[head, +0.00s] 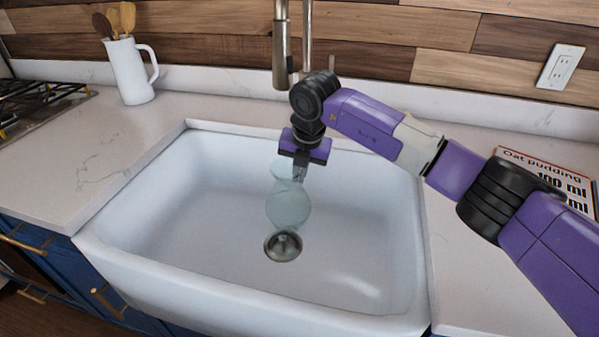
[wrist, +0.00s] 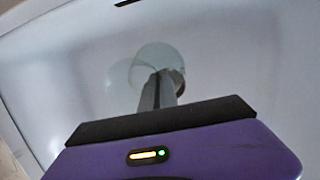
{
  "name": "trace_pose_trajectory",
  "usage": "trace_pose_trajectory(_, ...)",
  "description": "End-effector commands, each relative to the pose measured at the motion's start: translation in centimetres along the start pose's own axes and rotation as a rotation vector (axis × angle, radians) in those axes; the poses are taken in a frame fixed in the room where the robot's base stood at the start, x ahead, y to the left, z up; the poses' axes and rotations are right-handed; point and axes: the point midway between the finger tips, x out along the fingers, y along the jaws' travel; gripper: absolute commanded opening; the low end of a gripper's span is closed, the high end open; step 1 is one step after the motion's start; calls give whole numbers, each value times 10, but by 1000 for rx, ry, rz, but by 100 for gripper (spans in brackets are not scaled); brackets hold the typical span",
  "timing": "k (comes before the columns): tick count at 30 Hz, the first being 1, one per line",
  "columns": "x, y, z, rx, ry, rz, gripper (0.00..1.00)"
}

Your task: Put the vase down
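The vase (head: 289,206) is pale, see-through glass with a round body and a flared top. In the head view it is upright in or over the white sink (head: 180,215), just behind the drain. I cannot tell whether its base touches the sink floor. My gripper (head: 299,173) points down at the vase's top, with its fingertips at the rim. In the wrist view the fingers (wrist: 158,90) look close together and overlap the vase's round glass rim (wrist: 155,57). The fingers seem shut on the vase's rim.
The metal drain (head: 283,246) lies in the sink floor. A tap (head: 281,50) hangs behind my gripper. A white jug (head: 129,72) with wooden utensils stands on the left counter, near a stove (head: 40,105). A recipe card (head: 545,170) is on the right. The sink is otherwise empty.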

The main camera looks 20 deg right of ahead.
Motion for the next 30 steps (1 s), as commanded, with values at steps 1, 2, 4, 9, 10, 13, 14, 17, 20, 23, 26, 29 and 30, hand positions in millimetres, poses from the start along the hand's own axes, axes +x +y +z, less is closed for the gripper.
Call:
trace_pose_trajectory(1, 1, 0, 0, 1, -1, 1, 0)
trace_pose_trajectory(2, 2, 0, 0, 1, -1, 2, 0)
trace_pose_trajectory(4, 3, 0, 0, 1, -1, 2, 0)
trace_pose_trajectory(9, 6, -1, -1, 1, -1, 2, 0)
trace_pose_trajectory(10, 6, -1, -1, 1, -2, 2, 0)
trace_pose_trajectory(13, 7, -1, -1, 1, 0, 1, 18)
trace_pose_trajectory(14, 7, -1, -1, 1, 0, 1, 23)
trace_pose_trajectory(17, 7, -1, -1, 1, 0, 1, 26)
trace_pose_trajectory(20, 7, -1, -2, 1, 0, 1, 26)
trace_pose_trajectory(23, 7, -1, -1, 0, 0, 1, 26)
trace_pose_trajectory(26, 3, 0, 0, 0, -1, 1, 26)
trace_pose_trajectory(29, -8, 2, 2, 0, -1, 2, 26)
trace_pose_trajectory(30, -14, 2, 2, -1, -2, 3, 26)
